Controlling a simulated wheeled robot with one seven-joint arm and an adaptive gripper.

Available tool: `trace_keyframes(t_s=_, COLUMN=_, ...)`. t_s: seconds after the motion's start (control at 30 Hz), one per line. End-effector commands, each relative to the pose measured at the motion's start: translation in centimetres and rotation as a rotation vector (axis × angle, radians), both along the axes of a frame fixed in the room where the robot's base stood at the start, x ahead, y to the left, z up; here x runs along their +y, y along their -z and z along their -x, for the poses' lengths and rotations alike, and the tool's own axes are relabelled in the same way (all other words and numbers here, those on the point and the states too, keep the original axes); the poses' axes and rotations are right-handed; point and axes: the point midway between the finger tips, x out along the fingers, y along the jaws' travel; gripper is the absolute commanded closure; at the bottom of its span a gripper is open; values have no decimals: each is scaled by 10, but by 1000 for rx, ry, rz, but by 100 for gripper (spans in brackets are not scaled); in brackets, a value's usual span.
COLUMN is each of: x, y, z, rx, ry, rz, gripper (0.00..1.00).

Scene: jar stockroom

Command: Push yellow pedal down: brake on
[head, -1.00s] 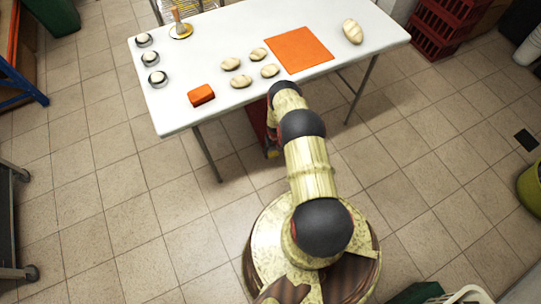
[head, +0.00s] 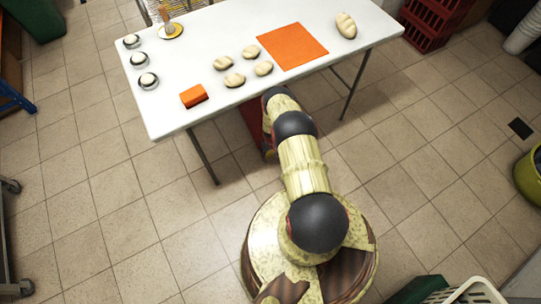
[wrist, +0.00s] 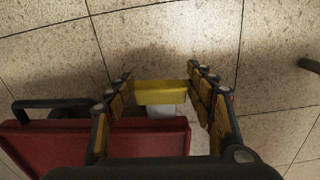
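The yellow pedal (wrist: 161,93) is a small yellow block in the wrist view, in front of my gripper and lined up between its fingers. A pale grey-white part (wrist: 163,111) shows just under it in the picture. My gripper (wrist: 161,74) is open, with one finger on each side of the pedal in the picture. I see nothing held, and cannot tell whether anything touches the pedal. A red body (wrist: 55,143) with a dark handle lies at the left of the wrist view.
The white table (head: 205,58) stands over this spot, its leg (head: 203,157) to the left. On it are an orange mat (head: 292,46), an orange block (head: 193,96), dough pieces and small jars. Tiled floor is open on both sides.

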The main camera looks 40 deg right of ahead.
Motion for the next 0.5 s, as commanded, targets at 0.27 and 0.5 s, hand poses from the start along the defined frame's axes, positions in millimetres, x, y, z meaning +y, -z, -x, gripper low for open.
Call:
trace_keyframes(t_s=0.27, x=0, y=0, z=0, rx=0, ry=0, rz=0, gripper=63)
trace_keyframes(t_s=0.5, x=0, y=0, z=0, rx=0, ry=0, rz=0, gripper=77)
